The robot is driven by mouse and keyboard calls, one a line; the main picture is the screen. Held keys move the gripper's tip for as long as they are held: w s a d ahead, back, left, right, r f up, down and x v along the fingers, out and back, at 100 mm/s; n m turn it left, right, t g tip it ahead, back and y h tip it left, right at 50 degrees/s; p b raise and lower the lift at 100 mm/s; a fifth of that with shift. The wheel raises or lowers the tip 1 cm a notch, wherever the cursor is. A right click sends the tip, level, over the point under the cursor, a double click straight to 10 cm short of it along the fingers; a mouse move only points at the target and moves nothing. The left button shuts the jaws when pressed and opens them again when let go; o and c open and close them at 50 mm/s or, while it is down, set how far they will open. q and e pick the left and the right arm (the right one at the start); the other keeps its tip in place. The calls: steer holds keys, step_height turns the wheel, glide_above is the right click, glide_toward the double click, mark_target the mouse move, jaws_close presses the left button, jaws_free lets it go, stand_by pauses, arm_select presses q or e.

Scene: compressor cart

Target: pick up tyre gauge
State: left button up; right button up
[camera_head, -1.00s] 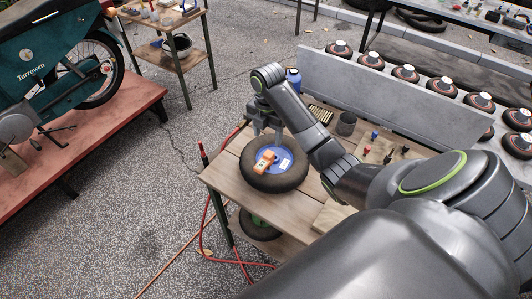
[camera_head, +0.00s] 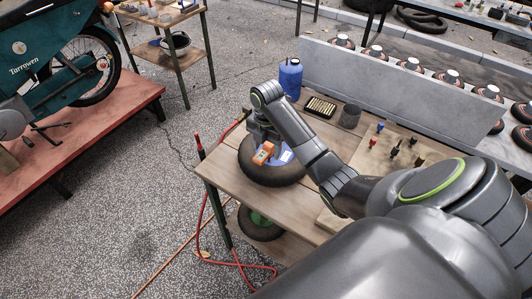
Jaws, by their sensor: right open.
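The tyre gauge (camera_head: 263,153) is a small orange device with a pale face. It lies on the blue hub of a black tyre (camera_head: 272,174) that rests flat on a wooden cart (camera_head: 225,173). My right gripper (camera_head: 265,142) points down over the tyre, just behind the gauge. It is open, and its fingertips are partly hidden, so I cannot tell whether they touch the gauge. My left gripper is out of view.
A blue bottle (camera_head: 290,78), a tray of brass pieces (camera_head: 320,107) and a dark cup (camera_head: 350,116) stand behind the tyre. Small coloured fittings (camera_head: 395,150) sit at the right. A red hose (camera_head: 202,235) hangs beside the cart.

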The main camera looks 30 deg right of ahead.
steer(key=shift+f, duration=0.8)
steer(key=shift+c, duration=0.2)
steer(key=c, duration=1)
steer(key=shift+c, duration=0.2)
steer(key=shift+r, duration=0.1)
